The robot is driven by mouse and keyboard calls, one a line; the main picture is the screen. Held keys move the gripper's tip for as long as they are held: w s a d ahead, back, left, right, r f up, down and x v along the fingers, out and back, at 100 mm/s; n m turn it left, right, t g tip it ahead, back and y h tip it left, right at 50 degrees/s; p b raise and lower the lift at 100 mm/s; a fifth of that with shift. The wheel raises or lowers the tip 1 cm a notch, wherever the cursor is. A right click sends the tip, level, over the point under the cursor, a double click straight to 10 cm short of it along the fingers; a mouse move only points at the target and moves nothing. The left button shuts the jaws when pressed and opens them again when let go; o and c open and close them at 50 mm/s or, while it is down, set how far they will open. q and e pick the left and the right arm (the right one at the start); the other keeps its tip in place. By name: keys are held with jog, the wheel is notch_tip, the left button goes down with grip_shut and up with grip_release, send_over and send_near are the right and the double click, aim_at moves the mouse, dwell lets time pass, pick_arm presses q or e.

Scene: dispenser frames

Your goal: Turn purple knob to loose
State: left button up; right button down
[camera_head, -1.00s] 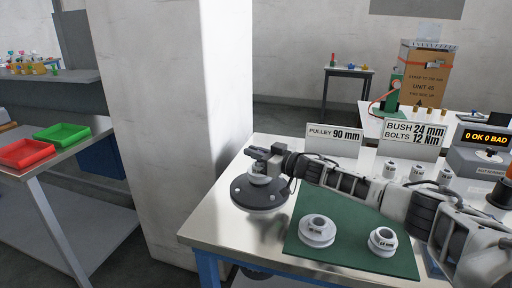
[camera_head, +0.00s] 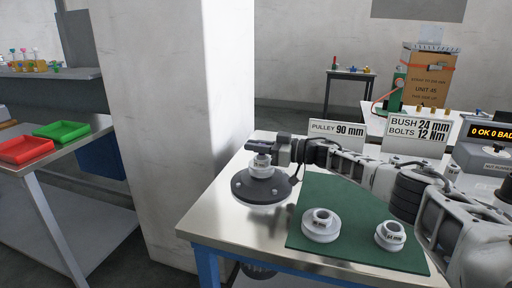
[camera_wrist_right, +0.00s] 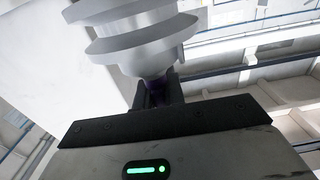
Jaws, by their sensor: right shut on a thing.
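My right gripper (camera_head: 261,147) is shut on the top of a white stepped pulley (camera_head: 262,169). The pulley is over the middle of a dark round plate (camera_head: 246,190) with small studs, at the left of the steel table; I cannot tell whether it touches the plate. In the right wrist view the pulley (camera_wrist_right: 140,40) is pale and ridged, and the dark fingers (camera_wrist_right: 157,95) meet its narrow end. My left gripper is out of view.
Two more white pulleys (camera_head: 320,226) (camera_head: 390,236) sit on a green mat (camera_head: 350,257). Signs for pulley (camera_head: 336,135) and bush (camera_head: 417,133) stand behind. My right arm crosses the table's right side. A white pillar (camera_head: 175,130) is left; red (camera_head: 26,149) and green (camera_head: 61,131) trays lie beyond.

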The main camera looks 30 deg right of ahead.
jog(key=c, duration=1.5)
grip_release()
jog(key=b+v, duration=0.1)
jog(key=v, duration=1.5)
jog(key=shift+w, duration=0.1)
